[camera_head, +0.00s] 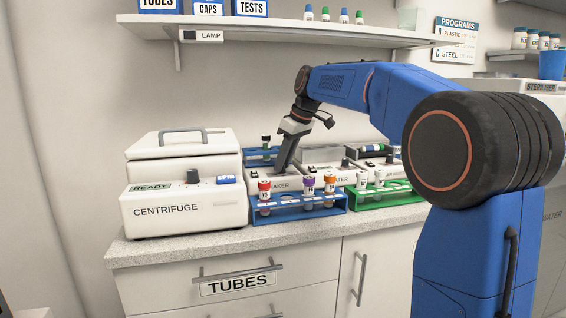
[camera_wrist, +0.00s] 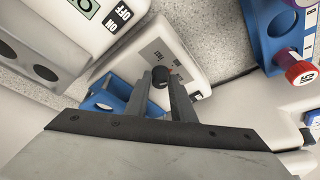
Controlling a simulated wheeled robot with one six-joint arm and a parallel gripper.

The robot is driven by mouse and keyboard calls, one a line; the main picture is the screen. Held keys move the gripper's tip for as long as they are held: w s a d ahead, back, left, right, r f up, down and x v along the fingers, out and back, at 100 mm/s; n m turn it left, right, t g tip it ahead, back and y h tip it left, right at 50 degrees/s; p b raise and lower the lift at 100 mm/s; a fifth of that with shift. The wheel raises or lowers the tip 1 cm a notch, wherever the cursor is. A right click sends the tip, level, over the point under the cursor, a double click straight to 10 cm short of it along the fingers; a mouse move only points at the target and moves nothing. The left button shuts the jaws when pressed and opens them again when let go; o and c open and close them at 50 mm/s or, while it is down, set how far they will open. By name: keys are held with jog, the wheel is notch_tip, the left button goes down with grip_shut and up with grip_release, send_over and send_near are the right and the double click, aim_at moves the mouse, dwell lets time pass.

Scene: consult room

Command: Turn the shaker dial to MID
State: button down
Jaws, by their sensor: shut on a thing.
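The shaker (camera_head: 257,177) is a white box on the counter, just right of the centrifuge; its label is partly covered. My gripper (camera_head: 281,165) reaches down onto its top from above. In the wrist view my gripper (camera_wrist: 161,88) has its two fingers on either side of the black shaker dial (camera_wrist: 160,75), shut on it. Small markings (camera_wrist: 181,73) show on the panel beside the dial, but they are too small and tilted to read surely. The dial itself is hidden behind my gripper in the head view, and where it points is not clear.
The centrifuge (camera_head: 180,210) stands left of the shaker. A blue rack (camera_head: 297,210) with capped tubes stands in front, and a green rack (camera_head: 395,197) to its right. More white devices (camera_head: 327,173) stand to the right. A shelf (camera_head: 270,33) hangs above the counter.

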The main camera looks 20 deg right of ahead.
jog(key=shift+w+d+n+g+y, duration=0.1)
jog(key=shift+n+g+y, duration=0.35)
jog(key=shift+n, duration=1.05)
jog(key=c, duration=1.5)
grip_release()
jog(key=shift+c, duration=0.2)
jog(key=v, duration=1.7)
jog(key=shift+w+r, duration=0.15)
jog(key=shift+r, duration=0.15)
